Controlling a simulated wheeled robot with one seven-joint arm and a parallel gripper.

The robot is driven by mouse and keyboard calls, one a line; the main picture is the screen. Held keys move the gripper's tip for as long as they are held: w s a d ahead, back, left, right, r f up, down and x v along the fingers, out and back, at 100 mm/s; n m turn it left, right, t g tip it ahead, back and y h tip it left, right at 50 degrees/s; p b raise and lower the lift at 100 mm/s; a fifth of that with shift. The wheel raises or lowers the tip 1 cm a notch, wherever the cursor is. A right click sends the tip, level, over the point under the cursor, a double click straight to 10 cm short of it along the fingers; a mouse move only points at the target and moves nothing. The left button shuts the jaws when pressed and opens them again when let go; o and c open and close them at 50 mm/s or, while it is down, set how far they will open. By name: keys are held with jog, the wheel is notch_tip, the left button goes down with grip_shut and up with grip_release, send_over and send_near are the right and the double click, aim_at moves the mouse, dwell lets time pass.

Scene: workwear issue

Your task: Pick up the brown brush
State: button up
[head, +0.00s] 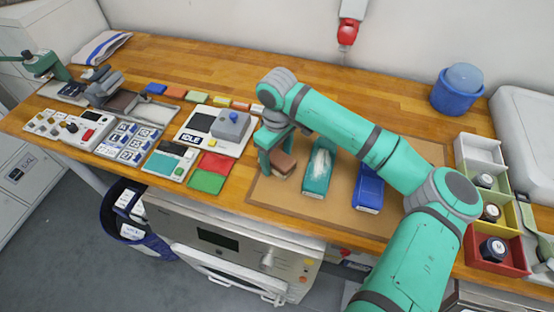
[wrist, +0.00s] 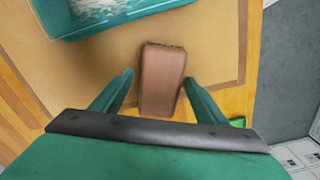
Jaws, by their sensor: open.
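The brown brush (head: 284,163) lies on the tan mat near its left end in the head view, with a brown top and a paler part below. In the wrist view the brown brush (wrist: 162,78) lies between my two green fingers, its lower end reaching back between them. My gripper (head: 272,160) is over the brush, pointing down. In the wrist view my gripper (wrist: 158,88) is open, with a finger on each side of the brush and a visible gap at both sides. I cannot tell how far the fingertips are above the mat.
A teal tray (head: 318,172) with whitish contents stands just right of the brush, and a blue tray (head: 368,188) farther right. Red and green cards (head: 210,172) lie to the left, below a grey device. Colored bins (head: 495,250) stand at the right. The mat (head: 300,205) is bare in front.

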jog(key=c, duration=1.3)
jog(key=shift+o, duration=0.2)
jog(key=shift+r, duration=0.15)
jog(key=shift+r, duration=0.2)
notch_tip(320, 180, up, 2)
jog(key=shift+w+r, duration=0.1)
jog(key=shift+w, duration=0.05)
jog(key=s+a+r, duration=0.1)
jog(key=s+r, duration=0.9)
jog(key=s, duration=0.4)
jog(key=shift+s+a, duration=0.15)
jog(key=shift+a, duration=0.1)
jog(key=shift+r, duration=0.1)
